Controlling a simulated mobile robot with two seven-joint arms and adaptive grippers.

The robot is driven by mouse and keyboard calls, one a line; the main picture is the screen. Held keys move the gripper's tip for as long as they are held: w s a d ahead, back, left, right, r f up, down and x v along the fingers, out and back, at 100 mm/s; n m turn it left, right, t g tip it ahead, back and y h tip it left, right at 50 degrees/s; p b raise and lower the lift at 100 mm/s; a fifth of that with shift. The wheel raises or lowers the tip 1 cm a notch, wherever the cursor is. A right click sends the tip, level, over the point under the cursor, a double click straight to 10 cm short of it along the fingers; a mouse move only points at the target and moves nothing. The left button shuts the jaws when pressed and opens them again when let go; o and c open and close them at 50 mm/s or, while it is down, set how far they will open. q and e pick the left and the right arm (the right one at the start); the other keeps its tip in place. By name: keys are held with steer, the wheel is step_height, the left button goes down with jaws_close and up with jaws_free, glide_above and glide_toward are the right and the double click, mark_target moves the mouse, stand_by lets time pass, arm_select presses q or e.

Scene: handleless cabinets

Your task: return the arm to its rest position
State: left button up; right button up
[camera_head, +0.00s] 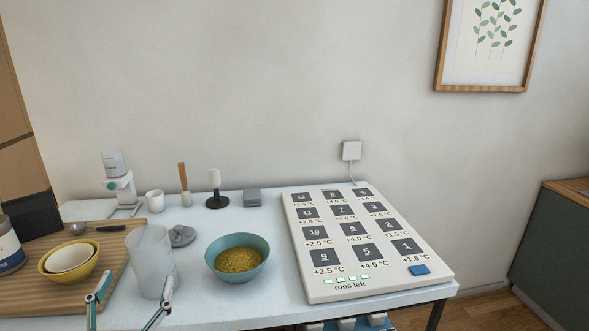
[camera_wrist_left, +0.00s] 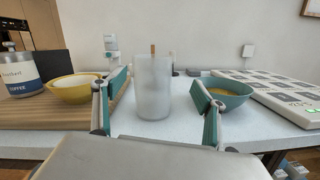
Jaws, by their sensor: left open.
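My left gripper (camera_head: 137,280) comes in at the bottom left of the head view with its two fingers spread. It also shows in the left wrist view (camera_wrist_left: 156,78), open and empty. A frosted, translucent cup (camera_head: 149,258) stands upright on the white table (camera_head: 215,305). In the left wrist view the cup (camera_wrist_left: 154,90) appears between the spread fingers, with a gap on each side; I cannot tell how deep it sits between them. My right gripper is in neither view.
A teal bowl of yellow grains (camera_head: 238,259) stands right of the cup, beside a large numbered panel (camera_head: 335,292). A wooden board (camera_head: 115,253) on the left carries a yellow bowl (camera_head: 70,262) and a coffee canister (camera_head: 9,245). Small items line the table's back.

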arm_select(q)
steer(key=s+d+r+m+h, duration=0.2)
steer(key=d+m+h, duration=0.45)
steer(key=m, duration=0.55)
steer(key=s+d+r+m+h, duration=0.2)
steer(key=d+m+h, duration=0.5)
steer(key=m, duration=0.5)
step_height(320, 180, down, 20)
steer(key=s+m+g+y, duration=0.3)
steer(key=m+g+y, duration=0.35)
steer(key=m, duration=0.85)
steer(key=s+a+f+m+g+y, duration=0.2)
steer(key=s+a+f+g+y, duration=0.15)
steer(key=a, duration=0.45)
steer(key=s+a+f+m+g+y, duration=0.2)
steer(key=s+a+f+y, duration=0.25)
steer(key=a, duration=0.45)
steer(key=w+d+f+n+t+h, duration=0.2)
steer(key=d+f+h, duration=0.5)
steer(key=d+f, duration=0.7)
steer(key=shift+d+n+t, duration=0.4)
steer(key=shift+d+t, duration=0.3)
steer(key=shift+d, duration=0.55)
